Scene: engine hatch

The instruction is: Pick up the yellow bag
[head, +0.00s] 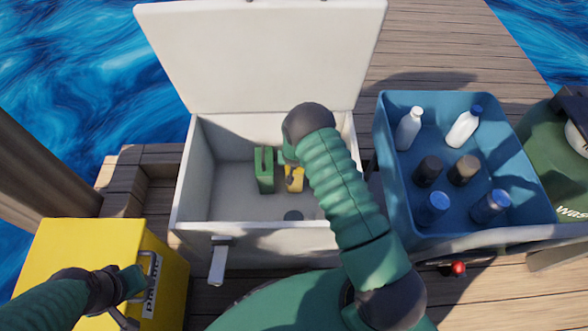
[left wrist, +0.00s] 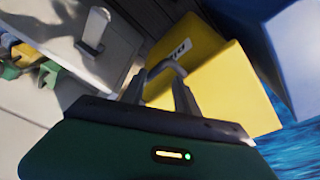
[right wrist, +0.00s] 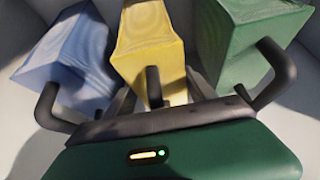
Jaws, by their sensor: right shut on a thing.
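The yellow bag (head: 294,179) is in the white open-lidded hatch box (head: 235,205), partly hidden by my right arm in the head view. In the right wrist view the yellow bag (right wrist: 148,45) is between a blue bag and a green bag, with a dark handle towards me. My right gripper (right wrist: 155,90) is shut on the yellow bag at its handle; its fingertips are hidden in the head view. My left gripper (left wrist: 162,90) is open at the handle of a large yellow case (left wrist: 225,85), outside the box; its fingers stand apart. The case also shows in the head view (head: 80,255).
The green bag (head: 264,170) stands close left of the yellow bag; the blue bag (right wrist: 70,55) shows only in the right wrist view. The raised lid (head: 265,60) stands behind. A blue crate (head: 395,180) with several bottles stands at right. Water lies beyond the dock.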

